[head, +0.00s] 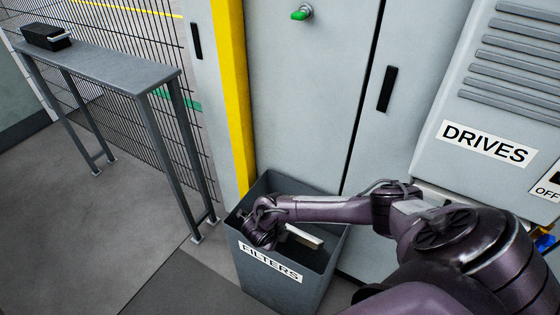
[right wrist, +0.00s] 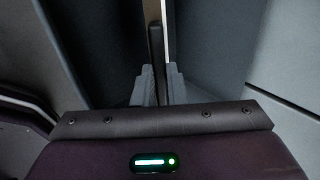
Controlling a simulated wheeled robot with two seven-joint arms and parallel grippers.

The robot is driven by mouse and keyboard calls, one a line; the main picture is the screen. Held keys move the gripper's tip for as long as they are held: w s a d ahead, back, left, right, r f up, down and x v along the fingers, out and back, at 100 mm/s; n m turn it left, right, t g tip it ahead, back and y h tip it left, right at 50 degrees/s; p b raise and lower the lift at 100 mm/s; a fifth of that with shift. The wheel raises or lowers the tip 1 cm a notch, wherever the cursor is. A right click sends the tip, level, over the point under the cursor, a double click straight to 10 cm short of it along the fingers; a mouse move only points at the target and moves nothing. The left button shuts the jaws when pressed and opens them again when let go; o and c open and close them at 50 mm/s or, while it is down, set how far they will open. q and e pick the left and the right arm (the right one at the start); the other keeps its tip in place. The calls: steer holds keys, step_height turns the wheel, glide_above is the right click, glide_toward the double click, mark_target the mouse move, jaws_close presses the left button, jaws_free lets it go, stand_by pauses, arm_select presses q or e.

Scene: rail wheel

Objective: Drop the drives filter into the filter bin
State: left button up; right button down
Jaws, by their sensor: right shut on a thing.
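The filter bin (head: 290,285) is a grey open-topped box labelled FILTERS, standing on the floor against the cabinet. My right arm reaches down over it, and the right gripper (head: 277,238) is at the bin's mouth, inside its rim. The drives filter (head: 303,236) shows as a thin panel with a pale edge and dark face within the bin opening. In the right wrist view the filter (right wrist: 156,50) is seen edge-on, clamped between the two fingers (right wrist: 156,86), with bin walls around it. Its lower end is hidden. My left gripper is not in view.
The grey cabinet (head: 310,110) stands directly behind the bin. The DRIVES panel (head: 485,143) with louvres is at the right. A narrow grey table (head: 105,65) with a black box (head: 45,37) stands at the left by a mesh fence. The floor between is clear.

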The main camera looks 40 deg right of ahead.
steer(key=c, duration=1.4)
jaws_free()
steer(key=p+v, duration=0.3)
steer(key=v, duration=0.5)
step_height(320, 180, up, 8)
steer(key=p, duration=0.8)
steer(key=shift+f, duration=0.15)
